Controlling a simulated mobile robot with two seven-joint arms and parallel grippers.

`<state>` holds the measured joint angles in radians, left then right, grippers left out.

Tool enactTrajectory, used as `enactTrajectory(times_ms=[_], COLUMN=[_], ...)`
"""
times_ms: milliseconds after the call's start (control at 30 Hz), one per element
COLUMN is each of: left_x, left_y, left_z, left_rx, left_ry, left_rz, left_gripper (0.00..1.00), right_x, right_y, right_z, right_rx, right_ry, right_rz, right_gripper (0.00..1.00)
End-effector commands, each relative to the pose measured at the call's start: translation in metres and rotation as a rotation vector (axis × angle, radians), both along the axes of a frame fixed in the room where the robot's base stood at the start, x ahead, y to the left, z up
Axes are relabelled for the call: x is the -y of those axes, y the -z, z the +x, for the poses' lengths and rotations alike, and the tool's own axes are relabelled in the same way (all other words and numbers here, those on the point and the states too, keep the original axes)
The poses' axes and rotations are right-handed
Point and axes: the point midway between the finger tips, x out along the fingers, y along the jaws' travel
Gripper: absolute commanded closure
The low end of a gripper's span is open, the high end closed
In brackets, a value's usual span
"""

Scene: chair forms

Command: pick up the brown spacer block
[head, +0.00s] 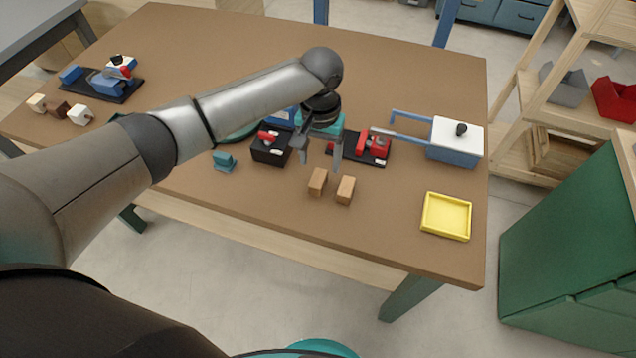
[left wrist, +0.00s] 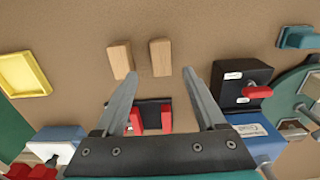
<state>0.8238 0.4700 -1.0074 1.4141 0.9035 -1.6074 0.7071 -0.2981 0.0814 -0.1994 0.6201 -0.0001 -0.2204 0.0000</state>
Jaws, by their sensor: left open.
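Two light brown wooden blocks stand side by side with a small gap, near the middle of the table's front part: a left one (head: 317,182) and a right one (head: 346,190). In the left wrist view they show ahead of the fingertips (left wrist: 160,57) (left wrist: 120,60). A darker brown block (head: 60,109) lies between two pale blocks at the table's far left; I cannot tell which one is the spacer block. My left gripper (head: 320,158) is open and empty, just behind and above the light brown pair. It also shows in the left wrist view (left wrist: 159,74). My right gripper is not in view.
A black box with a red handle (head: 270,147) and a red clamp on a black base (head: 370,148) flank the gripper. A teal block (head: 224,161), a yellow tray (head: 446,216) and a blue-white box (head: 455,140) stand around. The table (head: 390,240) is clear in front of the light brown blocks.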

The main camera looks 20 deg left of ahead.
Motion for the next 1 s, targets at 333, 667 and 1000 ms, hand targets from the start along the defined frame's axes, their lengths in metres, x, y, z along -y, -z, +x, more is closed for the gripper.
enactTrajectory(times_ms=[333,667,1000], left_x=[-0.002,-0.002,-0.002], left_y=[0.034,0.066,0.065], left_z=[-0.004,-0.005,-0.005], left_rx=[-0.002,0.002,0.002], left_ry=[0.001,0.002,0.002], left_rz=[0.002,0.0,0.0], left_gripper=[0.28,0.28,0.44], right_x=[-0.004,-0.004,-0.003], right_y=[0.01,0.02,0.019], right_z=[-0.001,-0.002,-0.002], right_rx=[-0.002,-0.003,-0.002], right_ry=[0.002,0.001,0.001], right_rz=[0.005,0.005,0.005], right_gripper=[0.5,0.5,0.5])
